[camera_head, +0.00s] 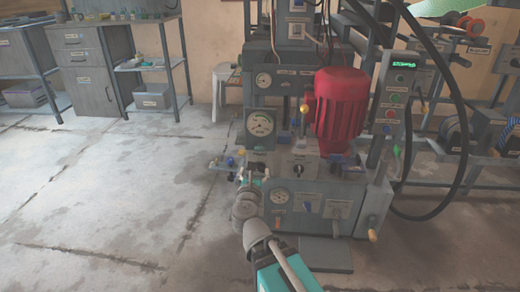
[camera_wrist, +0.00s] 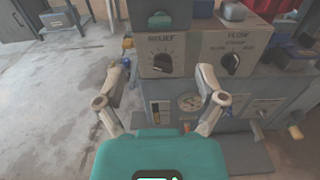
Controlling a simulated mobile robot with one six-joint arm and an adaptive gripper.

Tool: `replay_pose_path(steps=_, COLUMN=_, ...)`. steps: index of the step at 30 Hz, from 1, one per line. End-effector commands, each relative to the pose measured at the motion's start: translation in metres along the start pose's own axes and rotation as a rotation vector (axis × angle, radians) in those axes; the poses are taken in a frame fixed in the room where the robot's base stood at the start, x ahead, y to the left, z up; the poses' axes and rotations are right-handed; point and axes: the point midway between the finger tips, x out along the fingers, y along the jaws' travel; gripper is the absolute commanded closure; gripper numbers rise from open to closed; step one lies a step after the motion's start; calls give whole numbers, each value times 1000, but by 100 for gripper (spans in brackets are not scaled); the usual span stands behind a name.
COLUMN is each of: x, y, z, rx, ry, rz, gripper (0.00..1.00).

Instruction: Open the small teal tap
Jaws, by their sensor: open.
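A small teal piece (camera_wrist: 160,20), which looks like the tap, is at the top centre of the wrist view, above the box marked RELIEF (camera_wrist: 185,50). I cannot make it out clearly in the head view, where my gripper covers that part of the press. My gripper (camera_wrist: 165,70) is open and empty, with its fingers spread on both sides of the dark RELIEF knob (camera_wrist: 162,65). In the head view my gripper (camera_head: 254,176) is at the front left of the grey press. The picture does not show any contact with the tap.
A dark FLOW knob (camera_wrist: 231,63) is on the right. A blue tap (camera_head: 229,161) sticks out at the press's left. The floor (camera_head: 120,200) to the left is clear.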

Motion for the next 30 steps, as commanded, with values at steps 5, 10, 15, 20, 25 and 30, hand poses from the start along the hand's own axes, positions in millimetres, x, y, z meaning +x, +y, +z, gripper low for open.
replay_pose_path(steps=5, x=11, y=0, z=0, rx=-1, ry=0, rz=-1, gripper=11)
replay_pose_path(steps=10, x=28, y=0, z=0, rx=-1, ry=0, rz=0, gripper=11)
replay_pose_path(steps=15, x=55, y=0, z=0, rx=-1, ry=0, rz=-1, gripper=11)
replay_pose_path(steps=20, x=80, y=1, z=0, rx=-1, ry=0, rz=0, gripper=11)
replay_pose_path(steps=25, x=105, y=1, z=0, rx=-1, ry=0, rz=1, gripper=11)
replay_pose_path(steps=30, x=124, y=0, z=0, rx=-1, ry=0, rz=1, gripper=11)
